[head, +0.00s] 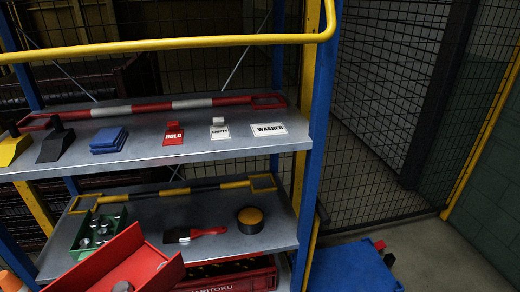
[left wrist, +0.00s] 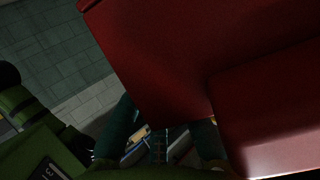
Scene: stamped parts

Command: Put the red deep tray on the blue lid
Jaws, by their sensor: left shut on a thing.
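The red deep tray (head: 112,264) is at the lower left of the head view, tilted, in front of the lower shelf. A grey part shows inside it. Its red walls (left wrist: 180,55) fill much of the left wrist view. My left gripper (left wrist: 165,138) is shut on the tray; its dark fingers show at the bottom of that view, and the contact is partly hidden. A flat blue surface (head: 350,267), seemingly the blue lid, lies low at the right of the rack, apart from the tray and cut off by the frame's bottom edge. My right gripper is not in view.
The lower shelf (head: 205,245) holds a green bin (head: 97,232) of metal parts, a red-handled brush (head: 195,234) and a yellow-black round thing (head: 250,219). A blue rack post (head: 314,150) stands between tray and blue surface. Small red and dark things (head: 382,250) sit by the blue surface.

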